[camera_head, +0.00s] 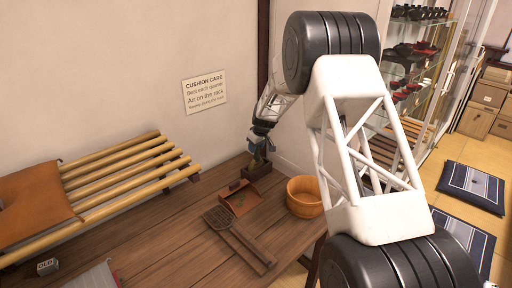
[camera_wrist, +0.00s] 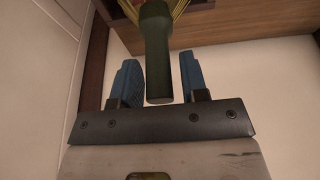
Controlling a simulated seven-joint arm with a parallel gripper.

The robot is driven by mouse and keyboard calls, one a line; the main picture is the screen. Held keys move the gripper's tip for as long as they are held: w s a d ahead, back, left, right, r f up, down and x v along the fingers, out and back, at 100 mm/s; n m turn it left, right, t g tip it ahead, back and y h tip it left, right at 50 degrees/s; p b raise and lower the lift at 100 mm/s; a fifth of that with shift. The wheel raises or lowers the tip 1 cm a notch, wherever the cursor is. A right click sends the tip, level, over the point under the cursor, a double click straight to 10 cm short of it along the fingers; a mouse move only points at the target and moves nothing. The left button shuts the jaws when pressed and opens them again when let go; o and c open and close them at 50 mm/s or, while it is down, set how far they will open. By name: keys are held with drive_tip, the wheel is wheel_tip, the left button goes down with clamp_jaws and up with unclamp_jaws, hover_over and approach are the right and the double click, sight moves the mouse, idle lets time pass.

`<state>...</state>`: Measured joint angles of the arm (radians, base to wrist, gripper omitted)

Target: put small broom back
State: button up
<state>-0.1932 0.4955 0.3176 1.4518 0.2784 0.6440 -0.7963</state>
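The small broom (camera_wrist: 157,58) has a dark green handle with yellowish bristles beyond it at the top of the wrist view. My gripper (camera_wrist: 160,82) has its two blue fingers apart, one on each side of the handle's end. A gap shows between the handle and the right finger; the left finger is very close, and contact there is unclear. In the head view, my gripper (camera_head: 260,142) is above a small dark box (camera_head: 258,173) by the wall. The broom (camera_head: 257,160) is small and partly hidden there, and whether it stands in the box is unclear.
A reddish-brown dustpan (camera_head: 240,199) lies in front of the box, with a wooden bucket (camera_head: 305,197) to its right. A long-handled mesh tool (camera_head: 238,238) lies nearer. A bamboo rack (camera_head: 130,172) with an orange cushion (camera_head: 32,203) is at left.

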drive_tip(key=shift+o, duration=0.9)
drive_tip(key=v, duration=0.7)
drive_tip(key=shift+r, duration=0.35)
drive_tip(key=shift+s+d, duration=0.1)
drive_tip(key=shift+d, duration=0.05)
